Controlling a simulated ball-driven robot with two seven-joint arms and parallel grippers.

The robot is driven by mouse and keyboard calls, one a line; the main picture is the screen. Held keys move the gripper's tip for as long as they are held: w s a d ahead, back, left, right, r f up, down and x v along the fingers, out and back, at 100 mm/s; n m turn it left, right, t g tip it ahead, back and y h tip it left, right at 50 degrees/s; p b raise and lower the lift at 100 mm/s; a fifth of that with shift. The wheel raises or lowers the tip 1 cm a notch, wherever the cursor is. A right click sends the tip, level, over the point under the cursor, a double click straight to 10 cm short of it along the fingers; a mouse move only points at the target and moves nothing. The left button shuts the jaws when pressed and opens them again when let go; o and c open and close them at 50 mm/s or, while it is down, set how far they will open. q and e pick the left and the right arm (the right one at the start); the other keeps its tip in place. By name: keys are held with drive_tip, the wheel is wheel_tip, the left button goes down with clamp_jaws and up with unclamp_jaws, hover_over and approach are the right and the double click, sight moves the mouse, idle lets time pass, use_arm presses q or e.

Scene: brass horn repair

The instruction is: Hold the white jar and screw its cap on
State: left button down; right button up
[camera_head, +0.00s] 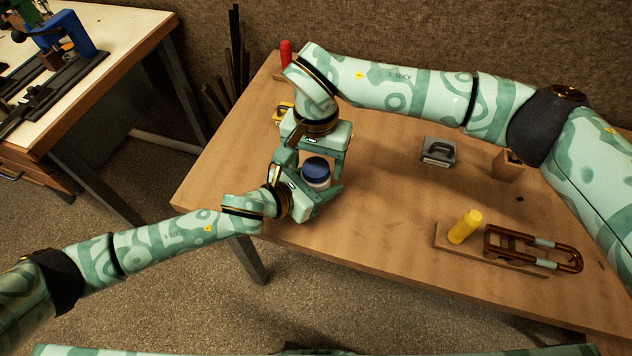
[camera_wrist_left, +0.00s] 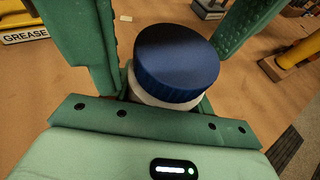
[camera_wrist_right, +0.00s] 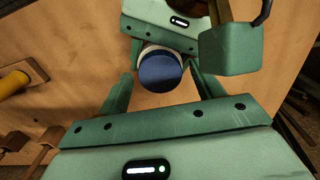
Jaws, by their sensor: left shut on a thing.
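The white jar (camera_head: 317,183) stands at the table's left part with a dark blue cap (camera_head: 316,168) on its top. The cap (camera_wrist_left: 177,60) covers the jar's mouth in the left wrist view; I cannot tell how tightly it sits. My left gripper (camera_head: 318,186) is shut on the white jar (camera_wrist_left: 160,97), fingers on both sides of its body. My right gripper (camera_head: 314,158) comes from above and is open. In the right wrist view its fingers (camera_wrist_right: 162,88) stand on either side of the cap (camera_wrist_right: 160,72), with gaps showing.
A yellow GREASE container (camera_wrist_left: 24,35) is behind the jar. A grey block with a handle (camera_head: 438,150) and a small wooden block (camera_head: 508,164) stand to the right. A yellow cylinder (camera_head: 465,226) and brass slide (camera_head: 530,248) are at the front right. The middle tabletop is clear.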

drive_tip(key=c, duration=0.9)
drive_tip(key=m, duration=1.3)
drive_tip(key=o, duration=1.1)
drive_tip(key=shift+r, duration=2.25)
drive_tip(key=shift+o, duration=0.3)
